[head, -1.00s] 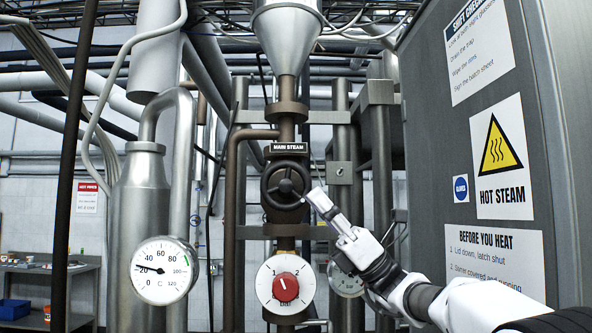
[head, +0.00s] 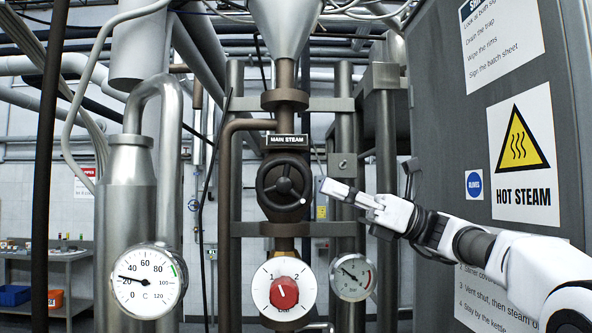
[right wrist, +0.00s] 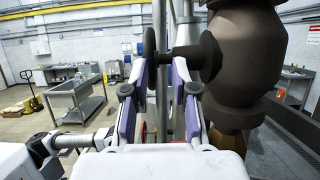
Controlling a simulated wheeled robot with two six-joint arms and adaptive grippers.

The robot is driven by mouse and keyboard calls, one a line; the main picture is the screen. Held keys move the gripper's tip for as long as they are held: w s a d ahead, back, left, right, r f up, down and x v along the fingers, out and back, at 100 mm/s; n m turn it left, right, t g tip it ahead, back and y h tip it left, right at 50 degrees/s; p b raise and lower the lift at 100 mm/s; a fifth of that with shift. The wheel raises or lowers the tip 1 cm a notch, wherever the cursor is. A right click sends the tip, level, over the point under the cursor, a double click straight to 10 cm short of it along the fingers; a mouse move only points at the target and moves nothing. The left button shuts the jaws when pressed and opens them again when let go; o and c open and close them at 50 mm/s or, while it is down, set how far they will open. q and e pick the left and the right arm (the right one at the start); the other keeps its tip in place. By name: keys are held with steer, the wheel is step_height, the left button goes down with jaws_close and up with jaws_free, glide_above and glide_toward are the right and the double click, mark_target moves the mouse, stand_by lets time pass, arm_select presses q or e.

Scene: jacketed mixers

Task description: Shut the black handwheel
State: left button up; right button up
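The black handwheel (head: 284,181) is upright on the brown valve body, under the "MAIN STEAM" plate (head: 287,141). It faces the head camera. My right gripper (head: 328,187) is just right of its rim in the head view, with a small gap between. In the right wrist view the handwheel (right wrist: 150,48) shows nearly edge-on, its black stem running to the valve body (right wrist: 240,50) at right. There my right gripper (right wrist: 160,66) has its fingers spread with nothing held, the wheel and stem showing beyond the tips. My left gripper is not in view.
A red knob (head: 284,293) on a white dial sits below the handwheel. A temperature gauge (head: 147,281) is at left and a smaller gauge (head: 352,277) at lower right. A grey cabinet (head: 440,120) with a hot steam sign stands close on the right.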

mark_target(295, 170)
steer(key=p+x, duration=0.1)
steer(key=x, duration=0.5)
steer(key=s+p+x, duration=0.1)
steer(key=x, duration=0.1)
steer(key=shift+s+a+r+p, duration=0.1)
steer(key=shift+a+p, duration=0.25)
steer(key=shift+a, duration=0.05)
steer(key=shift+d, duration=0.15)
steer(key=shift+s+d+r, duration=0.1)
steer(key=shift+s+d, duration=0.05)
steer(key=shift+d, duration=0.3)
jaws_close()
